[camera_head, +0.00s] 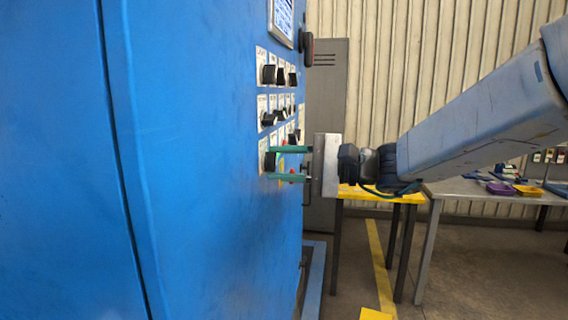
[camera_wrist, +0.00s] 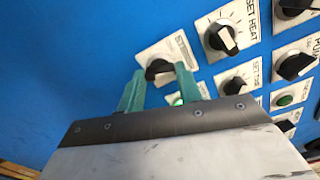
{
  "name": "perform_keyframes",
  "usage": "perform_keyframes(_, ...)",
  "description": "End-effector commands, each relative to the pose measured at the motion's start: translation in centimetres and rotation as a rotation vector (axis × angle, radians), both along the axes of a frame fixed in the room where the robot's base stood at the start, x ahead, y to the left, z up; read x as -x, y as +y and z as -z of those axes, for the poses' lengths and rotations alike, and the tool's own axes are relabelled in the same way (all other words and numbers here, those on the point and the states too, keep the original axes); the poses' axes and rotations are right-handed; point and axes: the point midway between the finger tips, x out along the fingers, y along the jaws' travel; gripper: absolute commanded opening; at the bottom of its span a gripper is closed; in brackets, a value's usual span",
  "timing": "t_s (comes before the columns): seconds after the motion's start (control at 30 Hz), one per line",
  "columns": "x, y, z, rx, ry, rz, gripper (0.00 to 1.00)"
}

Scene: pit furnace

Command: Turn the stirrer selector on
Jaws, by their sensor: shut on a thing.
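The stirrer selector (camera_wrist: 158,68) is a dark knob on a white plate whose visible letters begin "ST", in the wrist view. My gripper (camera_wrist: 158,80) has its two green fingers on either side of this knob, shut on it. In the head view my gripper (camera_head: 272,164) reaches in from the right to the lowest visible row of the blue cabinet's panel. The knob (camera_head: 270,160) is partly hidden there between the fingers. Its exact pointer angle is hard to tell.
The blue cabinet (camera_head: 200,120) fills the left. Other knobs, such as the set heat knob (camera_wrist: 222,38), sit close by, with a green button (camera_wrist: 286,100). A yellow table (camera_head: 375,196) and a grey bench (camera_head: 460,188) stand behind my arm.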

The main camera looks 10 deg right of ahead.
Motion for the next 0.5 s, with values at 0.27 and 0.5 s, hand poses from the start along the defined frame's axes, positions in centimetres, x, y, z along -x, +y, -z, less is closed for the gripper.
perform_keyframes(0.27,0.01,-0.06,0.07,-0.062,0.152,0.0,0.12)
perform_keyframes(0.5,0.0,-0.06,0.07,-0.089,0.217,0.0,0.12)
